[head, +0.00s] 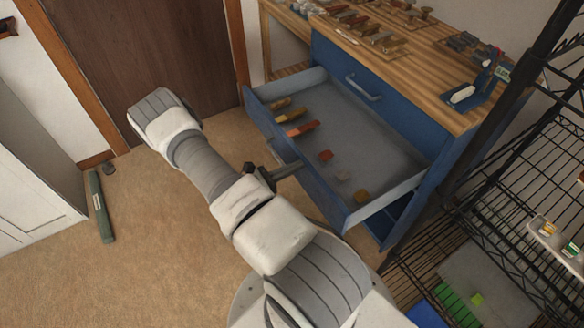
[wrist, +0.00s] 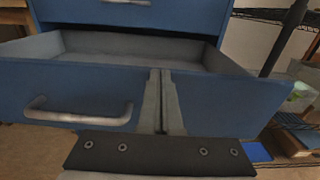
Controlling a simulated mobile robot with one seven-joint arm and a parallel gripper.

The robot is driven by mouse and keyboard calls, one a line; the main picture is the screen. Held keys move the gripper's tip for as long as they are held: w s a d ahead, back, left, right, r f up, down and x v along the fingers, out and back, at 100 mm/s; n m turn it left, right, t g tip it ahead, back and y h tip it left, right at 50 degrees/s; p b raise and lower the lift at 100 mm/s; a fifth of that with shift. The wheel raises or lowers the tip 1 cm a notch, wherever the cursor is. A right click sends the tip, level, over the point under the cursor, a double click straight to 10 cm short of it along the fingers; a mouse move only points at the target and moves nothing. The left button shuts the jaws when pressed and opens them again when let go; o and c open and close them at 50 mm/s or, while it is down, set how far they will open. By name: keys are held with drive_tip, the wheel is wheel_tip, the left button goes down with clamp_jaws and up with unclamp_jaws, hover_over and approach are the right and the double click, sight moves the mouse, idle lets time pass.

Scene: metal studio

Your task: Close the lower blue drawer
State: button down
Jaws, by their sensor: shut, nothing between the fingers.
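The lower blue drawer (head: 325,188) is pulled well out of the blue workbench cabinet, and its grey inside holds several small tools and blocks. In the wrist view its blue front (wrist: 215,100) and metal handle (wrist: 80,112) are close to the camera. My gripper (head: 298,166) is shut and empty, with its fingers at the outer face of the drawer front. In the wrist view the two fingers (wrist: 160,75) stand together to the right of the handle. I cannot tell whether they touch the front.
The upper blue drawer (head: 363,88) is shut beneath the wooden worktop (head: 420,65), which carries several tools. A black wire rack (head: 490,225) stands at the right. A green tube-shaped object (head: 101,207) lies on the brown floor at the left. The floor before the door is clear.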

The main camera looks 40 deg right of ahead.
drive_tip(key=b+x, duration=0.4)
drive_tip(key=x, duration=2.8)
drive_tip(key=shift+s, duration=0.25)
drive_tip(key=shift+d+r, duration=0.2)
drive_tip(key=shift+d, duration=0.05)
drive_tip(key=shift+w+a, duration=0.1)
drive_tip(key=shift+a, duration=0.05)
drive_tip(key=p+v, duration=0.2)
drive_tip(key=v, duration=1.2)
drive_tip(key=shift+a+f, duration=0.2)
drive_tip(key=shift+f, duration=0.05)
